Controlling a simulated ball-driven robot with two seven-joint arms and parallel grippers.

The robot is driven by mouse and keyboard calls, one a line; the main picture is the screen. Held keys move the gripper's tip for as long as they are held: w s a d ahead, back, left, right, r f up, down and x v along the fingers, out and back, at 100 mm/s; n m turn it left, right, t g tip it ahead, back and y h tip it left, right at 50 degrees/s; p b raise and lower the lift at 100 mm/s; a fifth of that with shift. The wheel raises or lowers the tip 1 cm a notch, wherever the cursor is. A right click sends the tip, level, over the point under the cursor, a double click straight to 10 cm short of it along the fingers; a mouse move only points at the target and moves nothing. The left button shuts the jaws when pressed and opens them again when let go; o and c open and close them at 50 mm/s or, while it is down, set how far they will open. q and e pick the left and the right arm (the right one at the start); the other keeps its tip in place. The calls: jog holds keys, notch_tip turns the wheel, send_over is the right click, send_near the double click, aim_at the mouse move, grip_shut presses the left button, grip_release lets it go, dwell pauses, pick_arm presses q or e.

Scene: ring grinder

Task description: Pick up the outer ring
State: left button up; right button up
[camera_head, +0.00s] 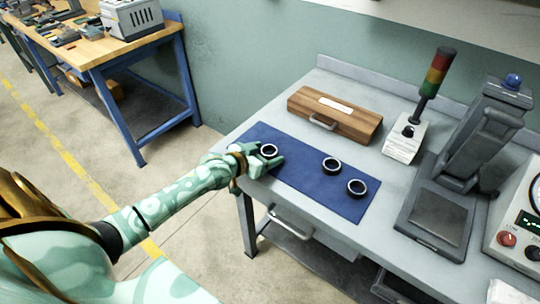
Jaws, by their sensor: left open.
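Three dark rings with pale rims lie on a blue mat (300,178) on the grey table. One ring (268,151) is at the mat's left part, a second ring (332,165) is right of the middle, and a third ring (357,187) is near the right end. I cannot tell which one is the outer ring. My left gripper (270,157) is open at the leftmost ring, with its fingers close around or beside it; contact is unclear. My right gripper does not show.
A wooden case (335,116) with a handle stands behind the mat. A signal-light tower (434,75) and a dark grey machine (465,165) stand to the right, with a control box (521,225) at the right edge. A wooden-topped workbench (90,48) stands far left.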

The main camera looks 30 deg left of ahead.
pick_arm(q)
jog(key=shift+w+f, duration=0.15)
jog(key=shift+w, duration=0.1)
jog(key=shift+s, duration=0.1)
jog(key=c, duration=1.1)
jog(key=shift+r, duration=0.2)
jog(key=shift+c, duration=0.2)
